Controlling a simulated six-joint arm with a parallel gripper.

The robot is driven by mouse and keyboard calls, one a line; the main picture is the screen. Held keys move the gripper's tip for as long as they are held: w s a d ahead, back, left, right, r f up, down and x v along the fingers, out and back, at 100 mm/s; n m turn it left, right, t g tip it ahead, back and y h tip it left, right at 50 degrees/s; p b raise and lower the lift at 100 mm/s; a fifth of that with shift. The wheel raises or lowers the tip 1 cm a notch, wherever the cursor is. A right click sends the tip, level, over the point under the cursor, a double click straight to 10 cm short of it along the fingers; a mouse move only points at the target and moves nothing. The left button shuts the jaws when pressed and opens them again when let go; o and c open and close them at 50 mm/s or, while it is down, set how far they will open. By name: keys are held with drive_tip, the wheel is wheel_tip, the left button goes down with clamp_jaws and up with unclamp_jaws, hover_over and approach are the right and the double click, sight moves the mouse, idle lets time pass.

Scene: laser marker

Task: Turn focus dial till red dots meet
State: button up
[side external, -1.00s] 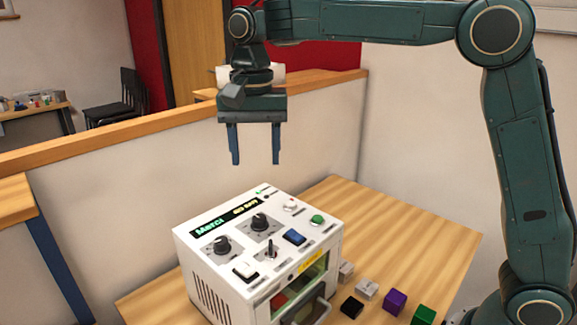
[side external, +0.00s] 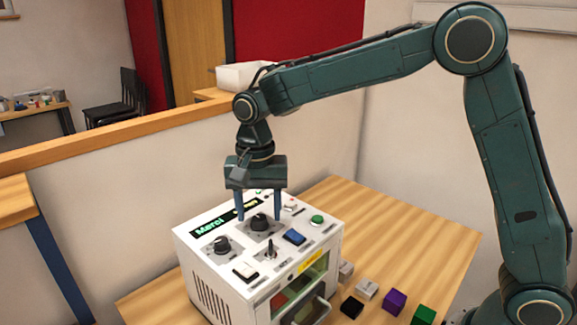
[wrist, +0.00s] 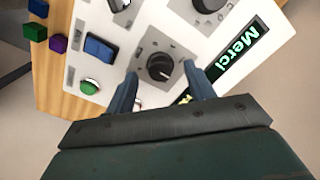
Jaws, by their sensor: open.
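The white laser marker (side external: 215,275) stands on the wooden table, with its controls on the sloped top. Two black dials show there: an upper one (side external: 259,222) and a lower-left one (side external: 221,245). My gripper (side external: 259,218) is open and empty, pointing down over the upper dial. In the wrist view this dial (wrist: 161,67) lies ahead of and between the two fingers of my gripper (wrist: 160,75). I cannot tell whether the fingertips reach down beside it. The labels are too small to read, and no red dots are visible.
Near the upper dial are a blue rocker switch (side external: 294,237), a green button (side external: 316,219) and a toggle lever (side external: 270,249). A lit display (side external: 212,228) reads "Merci". Small blocks, including a purple one (side external: 394,302) and a green one (side external: 423,315), lie right of the machine.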

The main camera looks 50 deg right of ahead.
drive_tip(key=shift+f, duration=0.55)
drive_tip(key=c, duration=1)
drive_tip(key=shift+n, duration=0.4)
drive_tip(key=n, duration=0.8)
